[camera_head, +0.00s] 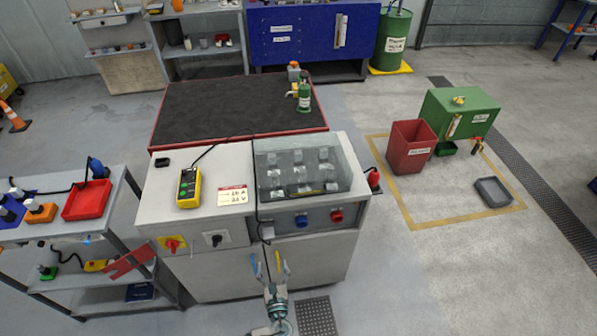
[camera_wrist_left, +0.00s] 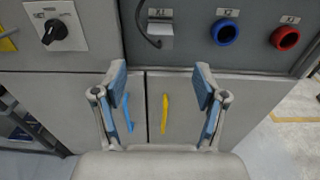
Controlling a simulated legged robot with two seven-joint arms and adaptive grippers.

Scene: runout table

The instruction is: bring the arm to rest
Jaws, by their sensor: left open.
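My left gripper (camera_head: 269,274) is open and empty in front of the grey cabinet (camera_head: 212,276), below the edge of its top. In the left wrist view my left gripper (camera_wrist_left: 161,90) shows two blue-padded fingers spread wide. Between and beyond them are a blue door handle (camera_wrist_left: 127,112) and a yellow door handle (camera_wrist_left: 164,114). I cannot tell the exact gap to the doors, but nothing is between the fingers. My right gripper is not in view.
The cabinet carries a yellow meter (camera_head: 188,188), a clear-covered box (camera_head: 300,172), a black rotary switch (camera_wrist_left: 54,33), a blue socket (camera_wrist_left: 226,32) and a red socket (camera_wrist_left: 285,38). A shelf cart with a red tray (camera_head: 87,200) stands left. Open floor (camera_head: 400,285) lies right.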

